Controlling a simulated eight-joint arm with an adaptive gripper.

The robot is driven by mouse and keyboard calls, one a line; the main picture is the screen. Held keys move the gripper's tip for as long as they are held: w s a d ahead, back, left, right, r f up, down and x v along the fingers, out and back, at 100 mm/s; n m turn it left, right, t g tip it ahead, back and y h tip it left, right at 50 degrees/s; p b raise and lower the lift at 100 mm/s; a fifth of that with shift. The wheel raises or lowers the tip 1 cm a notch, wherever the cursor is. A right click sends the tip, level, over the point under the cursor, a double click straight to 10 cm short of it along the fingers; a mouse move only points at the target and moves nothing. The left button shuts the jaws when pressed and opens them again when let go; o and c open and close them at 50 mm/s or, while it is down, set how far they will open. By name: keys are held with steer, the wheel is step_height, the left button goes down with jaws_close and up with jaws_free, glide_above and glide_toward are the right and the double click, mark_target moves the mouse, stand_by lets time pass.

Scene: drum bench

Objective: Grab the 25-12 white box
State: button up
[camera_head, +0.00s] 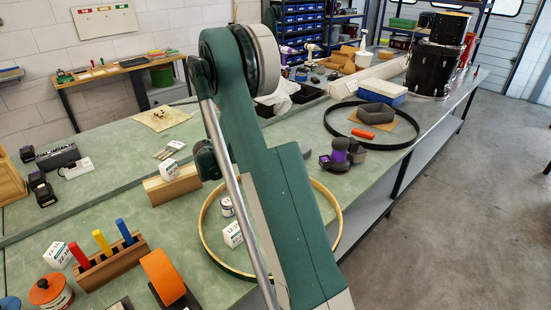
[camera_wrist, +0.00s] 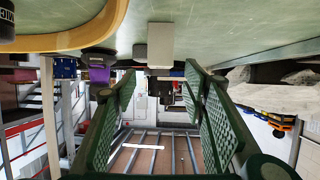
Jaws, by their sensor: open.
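Several small white boxes show in the head view. One white box (camera_head: 57,255) stands at the lower left by the wooden block with coloured pegs. One white box (camera_head: 233,235) stands inside the wooden hoop (camera_head: 206,208), and one white box (camera_head: 169,169) is by a wooden block. Their print is too small to tell which is 25-12. In the wrist view my gripper (camera_wrist: 159,78) is open and empty, its two green ribbed fingers wide apart. A pale block (camera_wrist: 160,45) shows beyond the fingertips; I cannot tell what it is. The gripper's end is not visible in the head view.
My arm hides the bench's middle in the head view. A small can (camera_head: 227,206) is inside the hoop. An orange roll (camera_head: 163,277) and an orange-lidded jar (camera_head: 50,291) are at the front left. A black hoop (camera_head: 371,125) lies further back. Bare bench shows at left.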

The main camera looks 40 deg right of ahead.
steer(key=shift+x, duration=1.3)
steer(key=shift+b+x, duration=0.95)
steer(key=shift+x, duration=1.6)
steer(key=c, duration=1)
